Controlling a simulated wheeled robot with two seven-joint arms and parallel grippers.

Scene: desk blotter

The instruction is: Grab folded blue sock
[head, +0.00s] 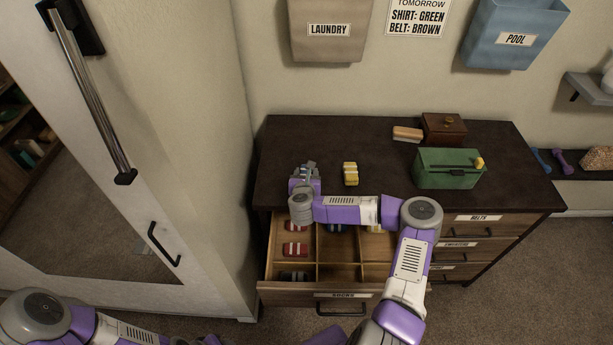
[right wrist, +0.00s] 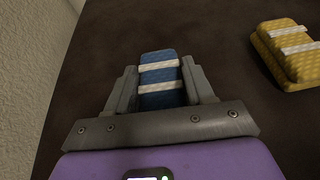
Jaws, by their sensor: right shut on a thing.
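The folded blue sock (right wrist: 160,102) with white bands sits between the fingers of my right gripper (right wrist: 162,88) in the right wrist view. My right gripper (head: 306,170) is shut on it over the left part of the dresser top. In the head view the gripper mostly hides the sock. I cannot tell whether the sock touches the dresser top. Of my left arm only links show at the lower left of the head view; its gripper is out of view.
A folded yellow sock (head: 350,174) lies on the dresser top (head: 385,150), right of my gripper. The divided sock drawer (head: 282,293) is open below, holding red socks (head: 295,250) and others. A green box (head: 447,170) and a wooden box (head: 443,128) stand at the right.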

